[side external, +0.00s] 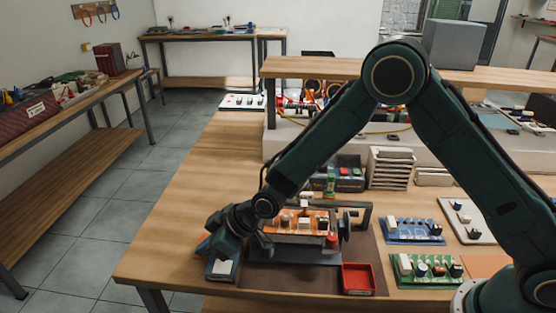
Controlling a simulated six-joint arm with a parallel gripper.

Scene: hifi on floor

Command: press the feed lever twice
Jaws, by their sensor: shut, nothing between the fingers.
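My gripper (264,246) is low over the front left of the bench, its tips small and partly hidden by the wrist. It looks shut and empty. A dark blue box with a pale top (222,268) sits just below and left of it at the bench edge; I cannot tell whether they touch. I cannot make out a feed lever for certain; the wrist covers part of that box. Right of my gripper, an orange circuit board (290,238) with several parts is held in a dark frame (366,212).
A red open tray (358,279) stands right of the frame at the front. A green board (428,268) and a blue board (413,231) lie farther right. A rack of pale plates (390,168) stands behind. The bench's left part (190,205) is clear.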

